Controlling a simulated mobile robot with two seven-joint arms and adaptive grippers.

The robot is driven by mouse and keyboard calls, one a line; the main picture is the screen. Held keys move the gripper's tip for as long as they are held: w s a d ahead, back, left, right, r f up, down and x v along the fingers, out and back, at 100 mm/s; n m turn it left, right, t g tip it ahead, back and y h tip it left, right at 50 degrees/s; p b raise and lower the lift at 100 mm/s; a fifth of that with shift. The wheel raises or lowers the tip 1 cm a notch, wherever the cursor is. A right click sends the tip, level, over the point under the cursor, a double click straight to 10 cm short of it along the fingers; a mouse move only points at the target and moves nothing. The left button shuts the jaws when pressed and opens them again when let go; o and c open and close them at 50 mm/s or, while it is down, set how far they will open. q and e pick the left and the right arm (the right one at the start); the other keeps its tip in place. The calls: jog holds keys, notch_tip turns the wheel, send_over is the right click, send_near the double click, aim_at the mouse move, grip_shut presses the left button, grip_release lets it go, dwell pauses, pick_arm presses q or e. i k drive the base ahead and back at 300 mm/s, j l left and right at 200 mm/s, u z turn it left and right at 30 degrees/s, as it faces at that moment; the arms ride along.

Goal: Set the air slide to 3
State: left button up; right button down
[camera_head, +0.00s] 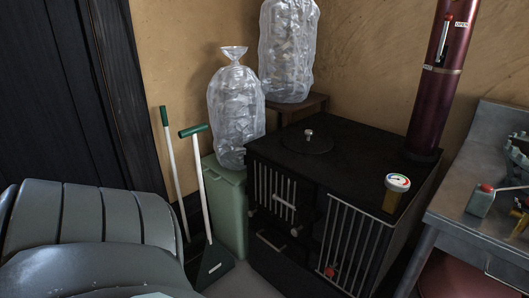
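A black stove (347,160) stands against the clay wall right of centre, with barred panels on its front. A red knob (330,272) sits low on the front, behind or among the lower ends of the right-hand bars; it may belong to the air slide. I cannot make out any number scale or setting there. A dark red flue pipe (437,105) rises from the back of the stove. It carries a handle in a slot with an "OPEN" label (461,24) at its top. Neither of my grippers is in view.
A metal bench (480,225) is at the right. A green bin (228,205), a green-handled dustpan (212,264) and bagged bottles (236,115) stand left. A grey ribbed shape (90,220) fills the lower left.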

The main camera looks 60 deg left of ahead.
aim_at(257, 209)
jog(key=u, duration=1.9)
jog(key=i+j+z, duration=0.1)
jog(key=j, duration=0.25)
jog(key=i+j+z, duration=0.1)
jog(key=i+j, duration=0.2)
jog(key=i+j+z, duration=0.1)
jog(key=j, duration=0.4)
jog(key=i, duration=0.1)
